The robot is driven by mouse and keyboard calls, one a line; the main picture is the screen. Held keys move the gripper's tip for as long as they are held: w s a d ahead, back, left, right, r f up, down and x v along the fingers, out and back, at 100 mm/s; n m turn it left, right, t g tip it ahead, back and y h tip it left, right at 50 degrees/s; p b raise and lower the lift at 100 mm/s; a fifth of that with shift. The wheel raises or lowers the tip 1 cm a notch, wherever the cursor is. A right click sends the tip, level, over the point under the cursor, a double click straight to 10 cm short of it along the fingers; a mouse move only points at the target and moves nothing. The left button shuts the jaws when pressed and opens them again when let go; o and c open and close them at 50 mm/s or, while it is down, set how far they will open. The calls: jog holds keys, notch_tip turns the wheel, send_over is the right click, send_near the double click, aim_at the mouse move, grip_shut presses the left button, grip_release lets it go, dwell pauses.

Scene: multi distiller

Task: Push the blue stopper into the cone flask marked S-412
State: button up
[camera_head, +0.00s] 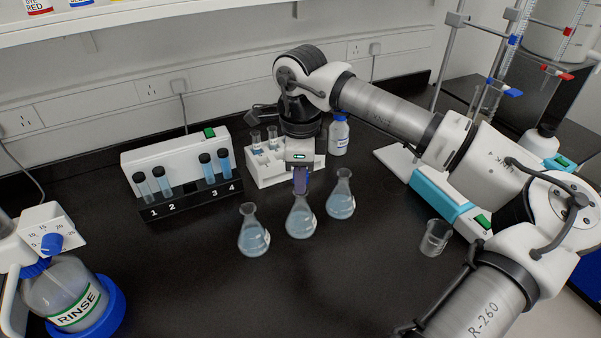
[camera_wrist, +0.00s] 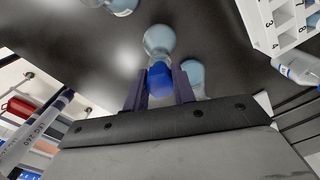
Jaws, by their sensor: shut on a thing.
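Three cone flasks with pale blue liquid stand on the black bench: a left flask (camera_head: 253,238), a middle flask (camera_head: 300,222) and a right flask (camera_head: 341,203). I cannot read which is S-412. My gripper (camera_head: 301,190) points down over the middle flask's mouth. In the wrist view my gripper (camera_wrist: 160,85) is shut on the blue stopper (camera_wrist: 160,80), with one finger on each side. The middle flask (camera_wrist: 158,40) shows just beyond the stopper.
A white rack (camera_head: 266,174) with small vessels is close behind my gripper, beside a white bottle (camera_head: 339,135). A numbered tube rack (camera_head: 190,200) stands left. A beaker (camera_head: 436,238) and a teal-sided device (camera_head: 447,203) are right.

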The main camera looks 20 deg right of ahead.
jog(key=shift+f+b, duration=0.7)
jog(key=shift+f, duration=0.1)
jog(key=o, duration=1)
jog(key=shift+r, duration=0.1)
notch_tip(320, 180, up, 14)
jog(key=b, duration=0.1)
jog(key=shift+b, duration=0.4)
jog(key=shift+f, duration=0.2)
